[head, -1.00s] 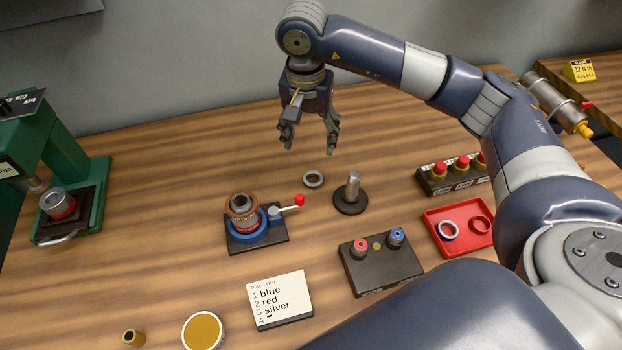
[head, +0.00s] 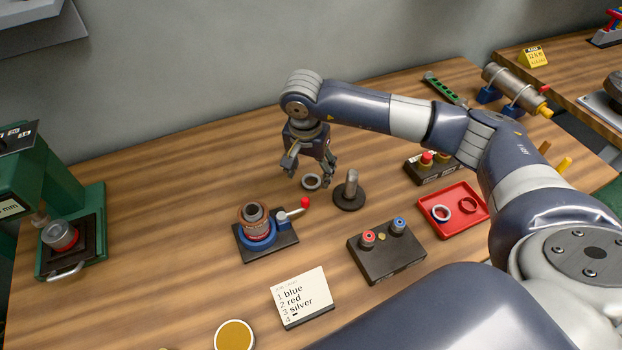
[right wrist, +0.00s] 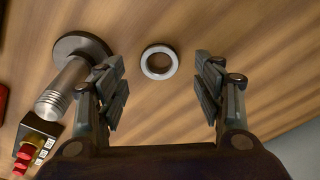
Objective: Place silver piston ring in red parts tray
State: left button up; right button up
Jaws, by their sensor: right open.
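The silver piston ring (head: 311,182) lies flat on the wooden table, left of a dark post stand. In the right wrist view the ring (right wrist: 159,62) shows beyond and between the two fingers, nearer the left one. My right gripper (head: 309,178) is open and empty, pointing down just above the ring. Its fingers also show spread apart in the right wrist view (right wrist: 162,85). The red parts tray (head: 452,224) is at the right and holds a blue-edged ring (head: 441,214) and a red ring (head: 468,205). My left gripper is not in view.
The post stand (head: 349,191) rises close beside the ring. A vise with a brown piston (head: 255,226), a block with red and blue knobs (head: 387,252), a card reading blue, red, silver (head: 302,297) and a green press (head: 72,220) stand around.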

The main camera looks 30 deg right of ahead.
aim_at(311, 184)
notch_tip(311, 184, down, 2)
jog(key=shift+d+f, duration=0.1)
jog(key=shift+f, duration=0.1)
jog(key=shift+w+f, duration=0.1)
jog(key=shift+f, duration=0.3)
jog(key=shift+c, duration=0.6)
jog(key=c, duration=1.1)
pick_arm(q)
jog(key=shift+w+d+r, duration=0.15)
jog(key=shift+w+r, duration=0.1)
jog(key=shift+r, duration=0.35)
pick_arm(e)
notch_tip(311, 184, up, 9)
jog(key=b, duration=0.2)
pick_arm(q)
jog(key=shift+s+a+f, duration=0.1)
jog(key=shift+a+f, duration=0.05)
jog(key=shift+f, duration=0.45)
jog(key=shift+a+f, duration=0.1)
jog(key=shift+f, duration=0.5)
pick_arm(e)
jog(key=s+a+r+n+y, duration=0.1)
jog(key=s+a+r+n, duration=0.5)
jog(key=s+n, duration=0.3)
jog(key=shift+s+r+n+t, duration=0.15)
jog(key=shift+s+n+t, duration=0.15)
jog(key=shift+s, duration=0.65)
